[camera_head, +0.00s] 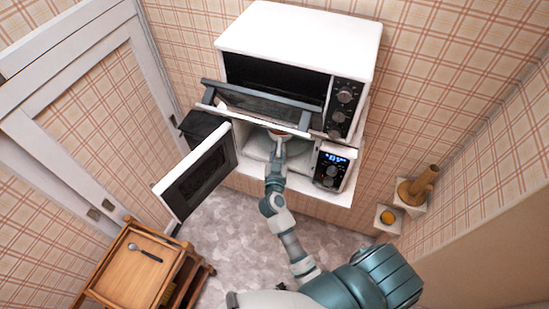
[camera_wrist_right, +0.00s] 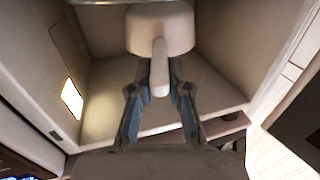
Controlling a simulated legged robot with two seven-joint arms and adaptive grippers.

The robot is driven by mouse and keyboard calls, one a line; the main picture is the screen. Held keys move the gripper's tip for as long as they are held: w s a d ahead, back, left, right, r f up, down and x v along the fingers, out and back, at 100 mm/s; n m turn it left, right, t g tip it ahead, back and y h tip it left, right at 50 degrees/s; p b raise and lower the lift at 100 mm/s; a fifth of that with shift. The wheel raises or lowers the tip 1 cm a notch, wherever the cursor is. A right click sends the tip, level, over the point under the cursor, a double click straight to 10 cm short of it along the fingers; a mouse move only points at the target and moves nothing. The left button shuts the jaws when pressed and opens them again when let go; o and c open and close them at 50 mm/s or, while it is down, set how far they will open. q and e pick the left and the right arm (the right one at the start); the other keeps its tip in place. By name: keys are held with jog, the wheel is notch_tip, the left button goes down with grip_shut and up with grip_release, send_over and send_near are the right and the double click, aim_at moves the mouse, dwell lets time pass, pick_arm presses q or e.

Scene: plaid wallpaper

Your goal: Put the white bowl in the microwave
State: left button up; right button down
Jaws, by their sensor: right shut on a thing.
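The white microwave (camera_head: 333,152) sits on a shelf below a toaster oven. Its dark-windowed door (camera_head: 197,178) stands open to the left. My right arm reaches in at the microwave's front opening, with the right gripper (camera_head: 278,143) at the opening. In the right wrist view the right gripper (camera_wrist_right: 159,90) is shut on a handle-like part of the white bowl (camera_wrist_right: 160,28). The bowl is held inside the pale microwave cavity (camera_wrist_right: 215,90). In the head view most of the bowl is hidden behind the oven door and gripper. My left gripper is out of view.
The toaster oven (camera_head: 300,35) has its door (camera_head: 262,106) folded down, overhanging the microwave opening. A wooden cart (camera_head: 128,275) with a spoon (camera_head: 145,252) stands at lower left. Small shelves (camera_head: 388,220) with wooden items are on the right wall.

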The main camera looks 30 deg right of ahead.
aim_at(284, 140)
jog(key=w+d+b, duration=0.1)
jog(key=d, duration=0.1)
jog(key=w+d+b, duration=0.1)
jog(key=w, duration=0.1)
jog(key=shift+w+d+f+b, duration=0.1)
jog(key=shift+d+b, duration=0.2)
jog(key=shift+d, duration=0.1)
jog(key=shift+w+f, duration=0.1)
jog(key=shift+f, duration=0.25)
jog(key=shift+f+p, duration=0.15)
jog(key=shift+p, duration=0.15)
jog(key=shift+f, duration=0.25)
jog(key=c, duration=1)
grip_release()
jog(key=shift+c, duration=0.2)
jog(key=shift+f, duration=0.1)
jog(key=v, duration=1.2)
